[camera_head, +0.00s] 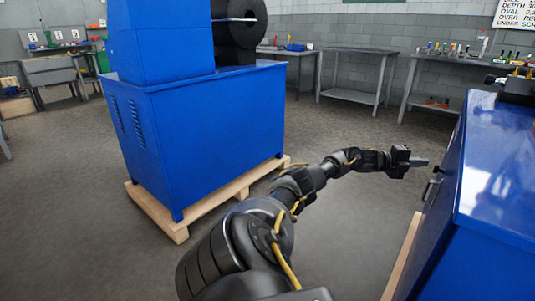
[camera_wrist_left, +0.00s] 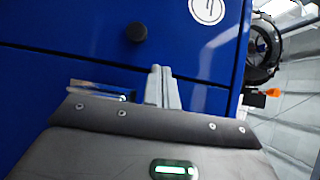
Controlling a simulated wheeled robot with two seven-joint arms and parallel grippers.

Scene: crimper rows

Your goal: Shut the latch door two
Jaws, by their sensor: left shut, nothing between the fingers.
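My left gripper (camera_head: 420,162) is shut and empty, its tip close to the front face of the blue cabinet (camera_head: 500,165) at the right of the head view. In the left wrist view its closed fingers (camera_wrist_left: 162,86) lie in front of the blue front panel (camera_wrist_left: 55,25). A black round knob (camera_wrist_left: 136,32) and part of a white round label (camera_wrist_left: 207,10) show on that panel. A dark seam runs below the knob. A dark latch handle (camera_head: 431,187) shows on the cabinet front. Which door is number two, and how far it stands open, I cannot tell. My right gripper is not in view.
A second blue machine (camera_head: 210,120) stands on a wooden pallet (camera_head: 205,219) at the left. Grey workbenches (camera_head: 358,65) line the back wall. The grey floor between the two machines is clear apart from my arm.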

